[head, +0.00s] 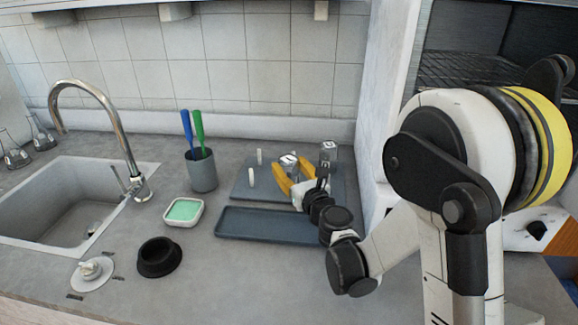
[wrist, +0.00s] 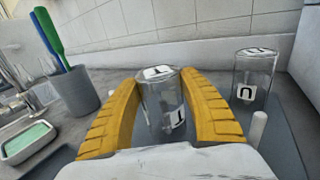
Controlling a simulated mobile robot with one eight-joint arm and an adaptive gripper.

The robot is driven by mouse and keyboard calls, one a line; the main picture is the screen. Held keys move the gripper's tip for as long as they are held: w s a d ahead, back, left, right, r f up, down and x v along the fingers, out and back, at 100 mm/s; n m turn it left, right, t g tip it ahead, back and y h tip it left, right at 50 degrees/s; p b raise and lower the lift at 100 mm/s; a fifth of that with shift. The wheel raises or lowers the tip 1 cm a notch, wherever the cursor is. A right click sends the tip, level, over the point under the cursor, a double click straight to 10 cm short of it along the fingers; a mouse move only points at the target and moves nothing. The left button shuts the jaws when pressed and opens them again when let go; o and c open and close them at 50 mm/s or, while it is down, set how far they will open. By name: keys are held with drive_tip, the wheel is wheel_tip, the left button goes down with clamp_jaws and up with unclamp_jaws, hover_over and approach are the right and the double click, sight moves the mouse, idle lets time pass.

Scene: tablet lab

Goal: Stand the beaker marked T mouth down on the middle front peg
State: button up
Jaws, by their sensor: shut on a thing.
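My gripper (wrist: 165,112) is shut on a clear glass beaker (wrist: 163,98), one yellow finger on each side. The beaker looks upright with its closed base up; a white label sits on top and the side mark reads as an upside-down T. In the head view the beaker (head: 288,160) is over the middle of the blue-grey peg board (head: 240,190). The middle front peg is not visible, and I cannot tell whether the beaker's rim is around it or above it. A white peg (wrist: 257,130) stands to the right in the wrist view.
A second beaker marked U (wrist: 254,75) stands at the board's back right, also in the head view (head: 328,150). Bare pegs (head: 251,176) stand at the board's left. A blue tray (head: 228,224) lies in front. A brush cup (head: 202,172) and green sponge dish (head: 183,211) are left.

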drive_tip(key=shift+f, duration=0.35)
drive_tip(key=o, duration=1.2)
